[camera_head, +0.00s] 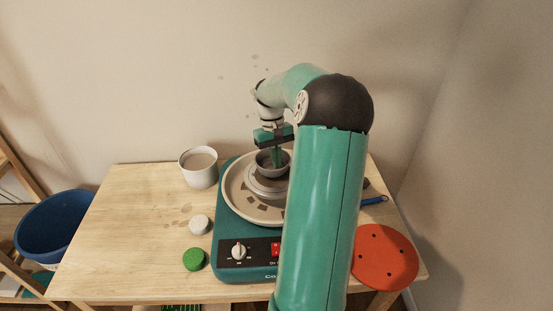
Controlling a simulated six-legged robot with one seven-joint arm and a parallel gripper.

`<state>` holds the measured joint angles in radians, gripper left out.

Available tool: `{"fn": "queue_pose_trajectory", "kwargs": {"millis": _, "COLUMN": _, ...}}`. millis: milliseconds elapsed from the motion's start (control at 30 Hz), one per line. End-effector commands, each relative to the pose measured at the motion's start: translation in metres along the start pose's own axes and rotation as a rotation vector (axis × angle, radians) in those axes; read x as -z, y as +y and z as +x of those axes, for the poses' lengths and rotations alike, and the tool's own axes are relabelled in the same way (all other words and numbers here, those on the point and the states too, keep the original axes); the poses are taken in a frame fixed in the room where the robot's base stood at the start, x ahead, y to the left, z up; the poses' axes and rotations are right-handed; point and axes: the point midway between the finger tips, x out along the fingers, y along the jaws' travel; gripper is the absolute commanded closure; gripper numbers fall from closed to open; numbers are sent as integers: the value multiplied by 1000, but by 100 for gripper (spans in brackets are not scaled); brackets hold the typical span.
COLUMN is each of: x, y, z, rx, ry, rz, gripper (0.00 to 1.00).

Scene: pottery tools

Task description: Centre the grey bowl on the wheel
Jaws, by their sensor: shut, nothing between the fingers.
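The grey bowl (261,163) is on the wheel (238,206), on a grey stepped piece near the middle of the round cream wheel tray. My gripper (276,160) is over the bowl and points down, with its fingers shut and reaching into the bowl's opening. Whether the fingers touch the bowl's inner wall cannot be told. My green arm hides the right part of the wheel and its base, so I cannot tell if the bowl is exactly centred.
A white cup (200,178) of brownish liquid stands left of the wheel. A white round piece (199,224) and a green one (193,260) lie at front left. An orange disc (385,258) and a blue-handled tool (374,200) are at right. The table's left side is clear.

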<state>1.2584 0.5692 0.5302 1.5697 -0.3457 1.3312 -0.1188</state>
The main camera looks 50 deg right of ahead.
Motion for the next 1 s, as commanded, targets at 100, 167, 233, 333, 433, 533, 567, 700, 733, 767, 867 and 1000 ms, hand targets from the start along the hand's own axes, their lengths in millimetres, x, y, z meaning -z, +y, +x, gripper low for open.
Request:
{"fn": "queue_pose_trajectory", "kwargs": {"millis": 100, "x": 0, "y": 0, "z": 0, "rx": 0, "ry": 0, "rz": 0, "gripper": 100}}
{"fn": "queue_pose_trajectory", "kwargs": {"millis": 167, "x": 0, "y": 0, "z": 0, "rx": 0, "ry": 0, "rz": 0, "gripper": 100}}
{"fn": "queue_pose_trajectory", "kwargs": {"millis": 233, "x": 0, "y": 0, "z": 0, "rx": 0, "ry": 0, "rz": 0, "gripper": 100}}
{"fn": "queue_pose_trajectory", "kwargs": {"millis": 333, "x": -5, "y": 0, "z": 1, "rx": -1, "ry": -1, "rz": -1, "gripper": 100}}
{"fn": "queue_pose_trajectory", "kwargs": {"millis": 433, "x": -15, "y": 0, "z": 3, "rx": -3, "ry": -1, "rz": -1, "gripper": 100}}
{"fn": "queue_pose_trajectory", "kwargs": {"millis": 533, "x": -21, "y": 0, "z": 5, "rx": -1, "ry": 0, "rz": 0, "gripper": 100}}
{"fn": "queue_pose_trajectory", "kwargs": {"millis": 567, "x": -22, "y": 0, "z": 5, "rx": 0, "ry": 0, "rz": 0, "gripper": 100}}
{"fn": "queue_pose_trajectory", "kwargs": {"millis": 700, "x": -22, "y": 0, "z": 6, "rx": 1, "ry": 0, "rz": 0, "gripper": 100}}
{"fn": "queue_pose_trajectory", "kwargs": {"millis": 733, "x": -22, "y": 0, "z": 6, "rx": 1, "ry": 0, "rz": 0, "gripper": 100}}
{"fn": "queue_pose_trajectory", "kwargs": {"millis": 767, "x": -22, "y": 0, "z": 6, "rx": 1, "ry": 0, "rz": 0, "gripper": 100}}
{"fn": "queue_pose_trajectory", "kwargs": {"millis": 867, "x": -22, "y": 0, "z": 5, "rx": 0, "ry": 0, "rz": 0, "gripper": 100}}
{"fn": "queue_pose_trajectory", "kwargs": {"millis": 1000, "x": -21, "y": 0, "z": -4, "rx": -1, "ry": 2, "rz": 0, "gripper": 100}}
